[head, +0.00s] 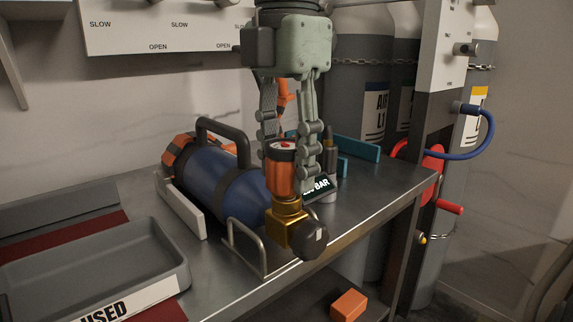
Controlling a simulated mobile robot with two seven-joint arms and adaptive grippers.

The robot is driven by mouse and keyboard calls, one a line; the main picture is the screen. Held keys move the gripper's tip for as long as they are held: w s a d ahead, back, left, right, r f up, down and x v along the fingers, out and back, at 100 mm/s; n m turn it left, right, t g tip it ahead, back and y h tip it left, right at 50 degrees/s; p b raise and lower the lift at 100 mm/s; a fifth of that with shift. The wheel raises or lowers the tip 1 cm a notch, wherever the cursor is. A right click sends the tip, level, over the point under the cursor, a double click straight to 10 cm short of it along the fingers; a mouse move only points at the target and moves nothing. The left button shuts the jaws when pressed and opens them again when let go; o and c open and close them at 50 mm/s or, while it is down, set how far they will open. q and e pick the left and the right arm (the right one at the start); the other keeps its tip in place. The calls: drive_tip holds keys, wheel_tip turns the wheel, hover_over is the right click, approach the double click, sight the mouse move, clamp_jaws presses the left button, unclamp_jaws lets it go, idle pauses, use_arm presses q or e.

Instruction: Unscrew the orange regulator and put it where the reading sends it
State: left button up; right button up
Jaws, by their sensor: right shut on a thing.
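The orange regulator (282,178) stands upright on the brass valve (289,222) at the front end of a blue cylinder (212,183). A black knob (309,240) sticks out of the valve. My right gripper (285,150) points down from above, its fingers shut on the regulator's upper part. The regulator still meets the brass; I cannot tell how far it is threaded. A dark display (319,187) beside it reads "BAR", its digits mostly hidden by a finger. A grey tray (178,255) labelled "USED" lies at the left. My left gripper is out of view.
The cylinder lies in a cradle with a wire stand (262,262) near the bench's front edge. A teal holder (352,148) and a dark bottle-like item (329,160) stand behind. Tall gas cylinders (355,65), a red wheel (432,165) and a blue hose (487,130) are at right.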

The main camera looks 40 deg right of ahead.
drive_tip(key=n+p, duration=0.1)
drive_tip(key=n, duration=0.5)
drive_tip(key=shift+r, duration=0.15)
drive_tip(key=n+p, duration=0.1)
drive_tip(key=n, duration=0.5)
drive_tip(key=shift+p, duration=0.3)
drive_tip(key=o, duration=1.3)
